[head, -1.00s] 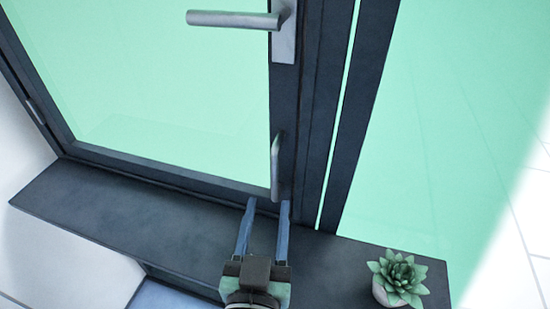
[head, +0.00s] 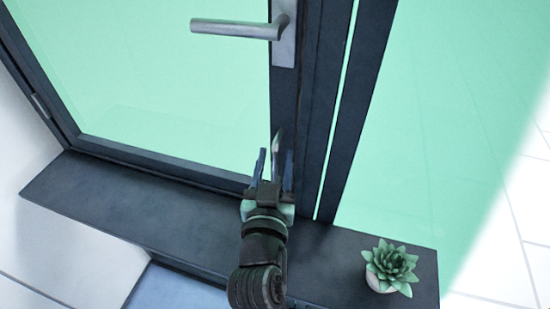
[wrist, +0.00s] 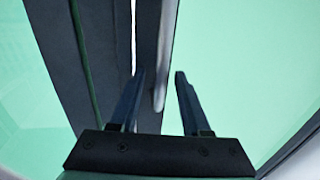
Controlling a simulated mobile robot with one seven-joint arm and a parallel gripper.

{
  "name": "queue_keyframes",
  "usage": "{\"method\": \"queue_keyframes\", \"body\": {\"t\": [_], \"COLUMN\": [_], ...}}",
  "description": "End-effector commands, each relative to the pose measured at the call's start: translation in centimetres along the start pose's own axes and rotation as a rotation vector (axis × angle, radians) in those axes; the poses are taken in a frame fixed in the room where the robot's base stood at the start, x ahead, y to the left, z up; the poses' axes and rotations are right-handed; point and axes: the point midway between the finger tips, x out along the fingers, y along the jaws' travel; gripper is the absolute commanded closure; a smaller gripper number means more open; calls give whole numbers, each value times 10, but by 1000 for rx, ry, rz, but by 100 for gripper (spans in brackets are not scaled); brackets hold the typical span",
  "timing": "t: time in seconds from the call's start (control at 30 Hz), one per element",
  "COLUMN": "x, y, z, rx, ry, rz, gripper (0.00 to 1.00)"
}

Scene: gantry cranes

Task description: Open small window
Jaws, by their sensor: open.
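The small window has a dark frame (head: 150,161) around a pale green pane (head: 160,90). A silver lever handle (head: 235,30) sticks out to the left near the top of its right-hand stile. In the wrist view, the handle's lower end lies between the two fingers of my gripper (wrist: 160,73), apart from both. The window looks closed in its frame.
A dark sill (head: 130,210) runs below the window. A potted succulent (head: 391,268) stands on the sill to the right of my arm. Another pale green pane (head: 430,120) lies right of the dark post. The sill's left part is clear.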

Motion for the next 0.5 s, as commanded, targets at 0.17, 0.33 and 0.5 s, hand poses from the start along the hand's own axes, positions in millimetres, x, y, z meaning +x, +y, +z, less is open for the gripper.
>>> {"method": "queue_keyframes", "body": {"t": [0.17, 0.33, 0.5], "x": [0, 0, 0], "y": [0, 0, 0], "z": [0, 0, 0], "rx": [0, 0, 0], "ry": [0, 0, 0], "rz": [0, 0, 0], "gripper": [76, 100, 100]}}
